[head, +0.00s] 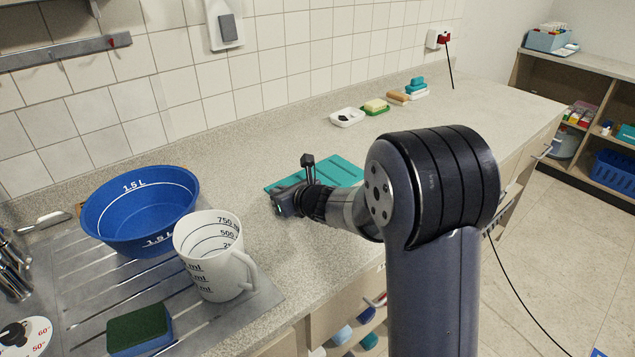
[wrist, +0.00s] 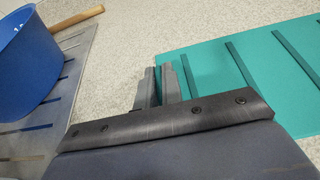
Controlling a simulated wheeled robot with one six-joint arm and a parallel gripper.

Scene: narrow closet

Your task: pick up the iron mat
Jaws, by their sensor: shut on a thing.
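The iron mat is a flat teal mat with dark ribs (head: 342,171) on the worktop, partly hidden behind my arm and gripper in the head view. In the wrist view the mat (wrist: 235,70) fills the right side. My gripper (head: 280,205) is low at the mat's near left edge. In the wrist view the fingers (wrist: 162,84) are close together at the mat's left edge and shut on it. The exact grip is partly hidden by the fingers. I cannot tell whether the mat is raised off the worktop.
Left of the gripper, a blue bowl (head: 140,222), a white measuring jug (head: 212,262) and a green-topped sponge (head: 139,327) stand on the metal drainer (head: 75,275). Small soap dishes (head: 347,117) line the tiled wall. The worktop (head: 470,105) is clear to the far right.

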